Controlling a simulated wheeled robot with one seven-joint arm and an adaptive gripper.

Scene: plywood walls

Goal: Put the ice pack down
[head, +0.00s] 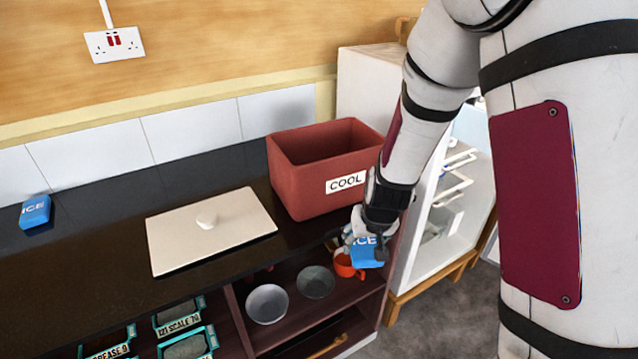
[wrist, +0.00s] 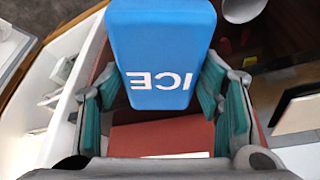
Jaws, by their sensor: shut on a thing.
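A blue ice pack marked ICE (head: 367,252) is held in my gripper (head: 366,232), in front of the counter edge at the right. In the wrist view the ice pack (wrist: 160,50) sits between the green finger pads of my gripper (wrist: 160,100), which is shut on it. A second blue ice pack (head: 35,211) lies on the dark counter at the far left. A red box labelled COOL (head: 300,185) stands open on the counter, just behind and left of my gripper. Its inner floor is mostly hidden in the head view.
A cream lid with a round knob (head: 175,240) lies on the dark counter (head: 80,255) left of the box. Below are shelves with bowls (head: 267,304), an orange cup (head: 345,267) and labelled trays (head: 185,345). An open white fridge (head: 455,215) stands at the right.

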